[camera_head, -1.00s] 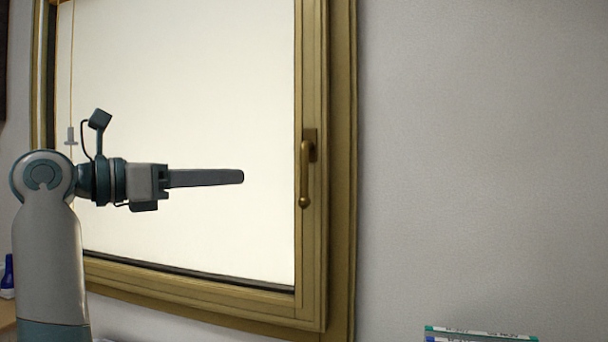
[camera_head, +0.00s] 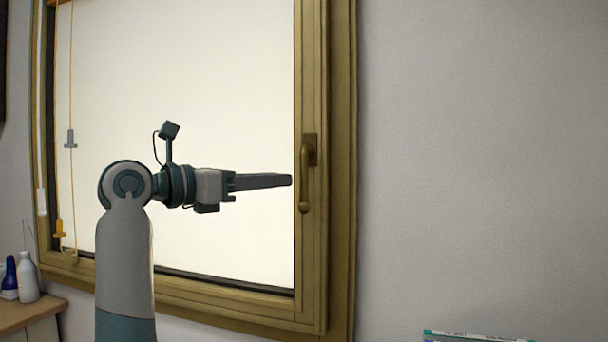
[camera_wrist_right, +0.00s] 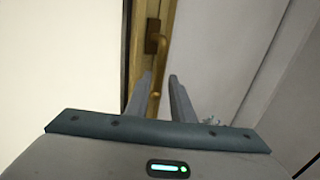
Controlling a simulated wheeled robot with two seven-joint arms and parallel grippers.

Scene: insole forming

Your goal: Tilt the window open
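The window (camera_head: 180,110) has a bright pane in a gold-brown frame (camera_head: 312,250) and looks closed. Its brass handle (camera_head: 304,180) hangs straight down on the right side of the sash. My right gripper (camera_head: 288,180) points right, with its fingertips just left of the handle in the head view. In the right wrist view, the fingers (camera_wrist_right: 160,78) are apart, and the handle (camera_wrist_right: 157,60) runs down into the gap between them. I cannot tell whether they touch it. My left gripper is not in view.
A plain grey wall (camera_head: 480,150) lies right of the window. Blind cords with a grey pull (camera_head: 71,138) hang at the left. A white bottle (camera_head: 28,277) stands on a wooden surface (camera_head: 20,312) at lower left. Green-edged items (camera_head: 470,335) show at the bottom right.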

